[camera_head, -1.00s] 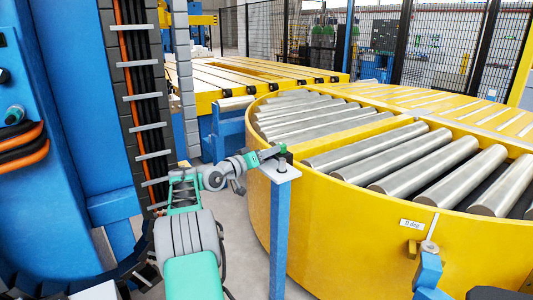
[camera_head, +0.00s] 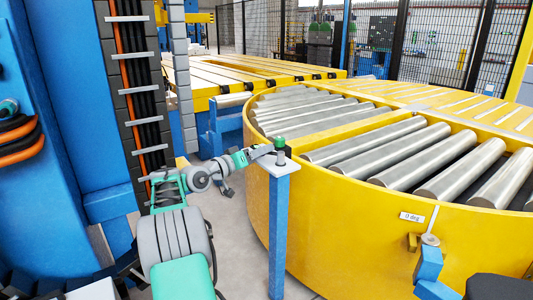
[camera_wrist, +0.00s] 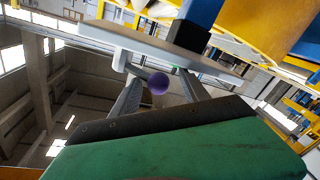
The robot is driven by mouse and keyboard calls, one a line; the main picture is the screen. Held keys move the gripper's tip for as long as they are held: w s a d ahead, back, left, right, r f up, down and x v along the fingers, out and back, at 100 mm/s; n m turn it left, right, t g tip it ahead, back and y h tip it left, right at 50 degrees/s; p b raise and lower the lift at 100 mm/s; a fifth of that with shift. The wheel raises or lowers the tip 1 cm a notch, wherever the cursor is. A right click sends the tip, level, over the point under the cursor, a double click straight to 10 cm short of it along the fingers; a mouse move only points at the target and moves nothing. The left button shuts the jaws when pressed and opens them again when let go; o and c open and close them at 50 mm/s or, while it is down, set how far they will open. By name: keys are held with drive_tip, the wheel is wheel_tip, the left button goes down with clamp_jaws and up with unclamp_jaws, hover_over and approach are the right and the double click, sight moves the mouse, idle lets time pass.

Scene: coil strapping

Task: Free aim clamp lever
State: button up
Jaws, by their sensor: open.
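A blue post (camera_head: 279,235) with a pale plate (camera_head: 272,168) on top stands beside the yellow turntable; a dark and green upright piece (camera_head: 280,150) sits on the plate. In the wrist view the pale plate (camera_wrist: 165,47) crosses above my fingers, with a dark block (camera_wrist: 190,36) on its far side. A grey lever arm (camera_wrist: 137,71) at the plate ends in a purple ball (camera_wrist: 158,83). My gripper (camera_head: 265,150) is at the left of the post top. In the wrist view my gripper (camera_wrist: 158,88) is open, with the ball seen between its fingers; contact cannot be told.
The yellow turntable (camera_head: 390,240) with steel rollers fills the right, close to the post. A blue bracket (camera_head: 429,268) stands at its front right. A blue column (camera_head: 85,120) with a cable chain (camera_head: 140,95) rises at the left. Grey floor shows left of the post.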

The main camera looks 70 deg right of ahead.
drive_tip(key=s+a+b, duration=0.4)
drive_tip(key=a+b, duration=0.1)
drive_tip(key=a, duration=0.5)
drive_tip(key=shift+s+a, duration=0.15)
drive_tip(key=shift+a, duration=0.05)
idle(0.7)
idle(0.4)
